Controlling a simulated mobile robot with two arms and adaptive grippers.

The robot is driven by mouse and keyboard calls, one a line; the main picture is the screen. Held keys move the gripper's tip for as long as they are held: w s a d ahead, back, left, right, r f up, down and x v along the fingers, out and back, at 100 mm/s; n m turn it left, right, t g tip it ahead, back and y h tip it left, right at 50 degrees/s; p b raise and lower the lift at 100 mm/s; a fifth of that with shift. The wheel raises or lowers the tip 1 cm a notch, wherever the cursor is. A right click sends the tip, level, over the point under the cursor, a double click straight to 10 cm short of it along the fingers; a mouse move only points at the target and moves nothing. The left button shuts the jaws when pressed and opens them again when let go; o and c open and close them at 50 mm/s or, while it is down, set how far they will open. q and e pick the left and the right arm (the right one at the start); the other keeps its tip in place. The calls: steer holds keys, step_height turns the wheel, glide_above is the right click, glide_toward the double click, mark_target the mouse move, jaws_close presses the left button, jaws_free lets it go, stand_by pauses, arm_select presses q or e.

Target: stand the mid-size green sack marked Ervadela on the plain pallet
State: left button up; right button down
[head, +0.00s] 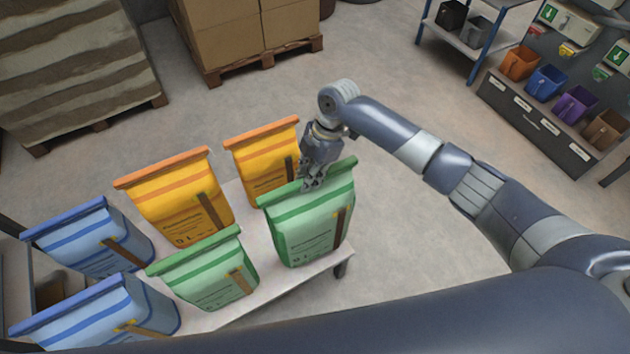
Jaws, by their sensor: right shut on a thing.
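Two green sacks stand out in the head view. The larger-looking green sack (308,222) is at the right end of a low pale table, upright, with light bands, a brown strip and print too small to read. My right gripper (313,183) is shut on its top edge from above. I cannot tell whether its base touches the table. The other green sack (208,272) stands left of it and looks smaller. No empty pallet shows. My left gripper is not in view.
Two orange sacks (180,205) (265,165) and two blue sacks (92,240) (98,312) share the table (262,296). Loaded pallets (268,60) (100,122) stand behind. A shelf (470,46) and a bin cabinet (535,124) are at right. The floor between is clear.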

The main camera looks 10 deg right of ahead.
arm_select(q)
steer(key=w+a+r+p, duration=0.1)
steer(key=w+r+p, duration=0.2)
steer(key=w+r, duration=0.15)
arm_select(e)
steer(key=s, duration=0.1)
steer(key=s+d, duration=0.1)
steer(key=s, duration=0.1)
steer(key=shift+s+d+r, duration=0.2)
steer(key=shift+r, duration=0.15)
arm_select(q)
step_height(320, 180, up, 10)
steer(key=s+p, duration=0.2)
steer(key=p, duration=0.9)
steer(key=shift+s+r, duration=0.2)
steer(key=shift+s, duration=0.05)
arm_select(e)
steer(key=s+d, duration=0.4)
steer(key=s, duration=0.7)
steer(key=s+d, duration=0.4)
steer(key=s, duration=0.8)
steer(key=shift+f, duration=0.25)
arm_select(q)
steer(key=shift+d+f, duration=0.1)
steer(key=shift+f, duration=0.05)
arm_select(e)
steer(key=shift+w, duration=0.1)
